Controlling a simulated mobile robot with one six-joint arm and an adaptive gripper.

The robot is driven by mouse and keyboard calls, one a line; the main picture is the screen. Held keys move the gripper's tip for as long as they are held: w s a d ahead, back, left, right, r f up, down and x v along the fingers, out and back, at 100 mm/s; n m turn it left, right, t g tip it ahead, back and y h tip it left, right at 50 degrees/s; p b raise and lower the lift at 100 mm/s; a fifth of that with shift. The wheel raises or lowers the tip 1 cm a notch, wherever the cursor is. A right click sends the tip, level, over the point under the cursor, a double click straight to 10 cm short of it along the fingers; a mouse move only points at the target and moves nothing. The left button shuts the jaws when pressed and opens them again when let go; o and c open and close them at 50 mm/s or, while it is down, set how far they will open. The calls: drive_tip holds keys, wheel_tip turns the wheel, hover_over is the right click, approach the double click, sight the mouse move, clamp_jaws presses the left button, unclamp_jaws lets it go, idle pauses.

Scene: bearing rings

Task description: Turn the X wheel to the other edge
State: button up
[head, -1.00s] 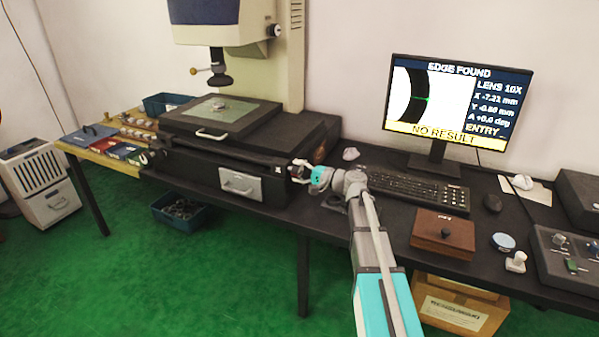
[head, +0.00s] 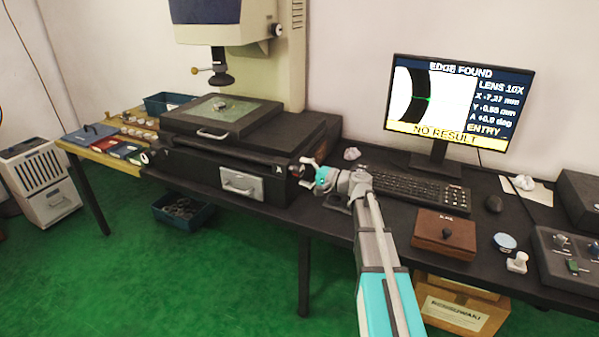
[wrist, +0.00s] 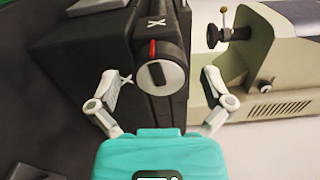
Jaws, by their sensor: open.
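The X wheel (wrist: 172,72) is a round knob with a pale face, a dark grip bar and a red mark, below a white X on the dark stage housing. In the head view the wheel (head: 296,170) is small at the stage's right end, partly hidden by my gripper (head: 308,170). In the wrist view my gripper (wrist: 160,88) is open, one finger on each side of the wheel; I cannot tell whether either finger touches it. The monitor (head: 459,100) shows a dark arc with a green mark, "EDGE FOUND", "NO RESULT" and an X reading near -7.37 mm.
The glass stage (head: 222,110) sits under the lens (head: 220,75). A blue bin (head: 181,212) is under the table.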

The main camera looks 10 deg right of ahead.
drive_tip(key=v, duration=1)
drive_tip(key=shift+s+d, duration=0.25)
